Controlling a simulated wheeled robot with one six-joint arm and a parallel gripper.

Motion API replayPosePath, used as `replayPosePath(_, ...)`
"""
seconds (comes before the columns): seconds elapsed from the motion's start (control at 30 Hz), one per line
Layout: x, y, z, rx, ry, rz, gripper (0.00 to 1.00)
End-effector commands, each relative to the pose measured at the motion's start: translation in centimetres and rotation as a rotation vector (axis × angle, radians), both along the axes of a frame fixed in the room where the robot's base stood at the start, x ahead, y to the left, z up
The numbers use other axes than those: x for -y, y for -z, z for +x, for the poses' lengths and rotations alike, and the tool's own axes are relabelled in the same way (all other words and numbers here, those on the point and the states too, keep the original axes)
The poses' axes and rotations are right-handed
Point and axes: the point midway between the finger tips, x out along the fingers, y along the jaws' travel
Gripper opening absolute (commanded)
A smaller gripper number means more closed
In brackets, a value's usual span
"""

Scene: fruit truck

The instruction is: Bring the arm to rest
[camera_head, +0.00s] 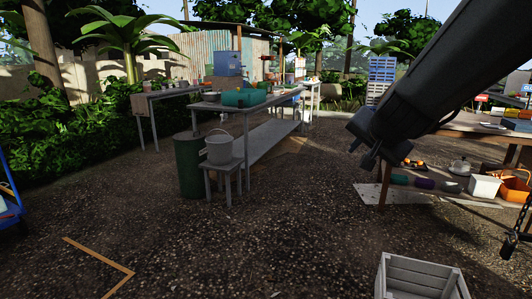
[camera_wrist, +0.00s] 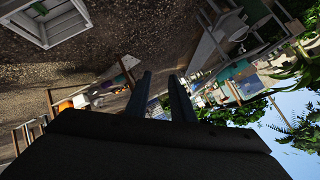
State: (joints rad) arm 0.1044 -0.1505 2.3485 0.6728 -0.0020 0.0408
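My arm reaches in from the upper right of the head view. My gripper (camera_head: 363,153) hangs in the air at its end, pointing down and to the left. In the wrist view my gripper (camera_wrist: 160,78) shows two dark fingers standing apart with a gap between them. Nothing is held between them. The gripper touches nothing that I can see.
A white crate (camera_head: 426,262) stands on the ground at lower right. A wooden table (camera_head: 455,127) is at right. A grey bucket (camera_head: 219,150) sits on a small stool, beside a green barrel (camera_head: 188,165). The gravel in the middle is clear.

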Motion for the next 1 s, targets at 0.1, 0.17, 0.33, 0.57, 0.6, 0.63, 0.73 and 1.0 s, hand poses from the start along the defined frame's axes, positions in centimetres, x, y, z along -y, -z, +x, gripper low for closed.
replayPosePath(0.1, -5.5, 4.7, -4.2, -0.186, -0.208, -0.043, 0.22)
replayPosePath(0.17, -7.7, 6.9, -6.8, -0.282, -0.315, -0.072, 0.22)
replayPosePath(0.33, -11.2, 11.6, -14.4, -0.523, -0.564, -0.156, 0.22)
replayPosePath(0.57, -12.0, 14.9, -22.9, -0.778, -0.794, -0.261, 0.22)
replayPosePath(0.6, -11.9, 15.3, -24.3, -0.820, -0.828, -0.279, 0.22)
replayPosePath(0.63, -11.6, 15.5, -25.3, -0.851, -0.853, -0.293, 0.22)
replayPosePath(0.73, -10.9, 15.1, -26.9, -0.902, -0.879, -0.310, 0.22)
replayPosePath(1.0, -9.6, 12.9, -26.7, -0.908, -0.834, -0.300, 0.22)
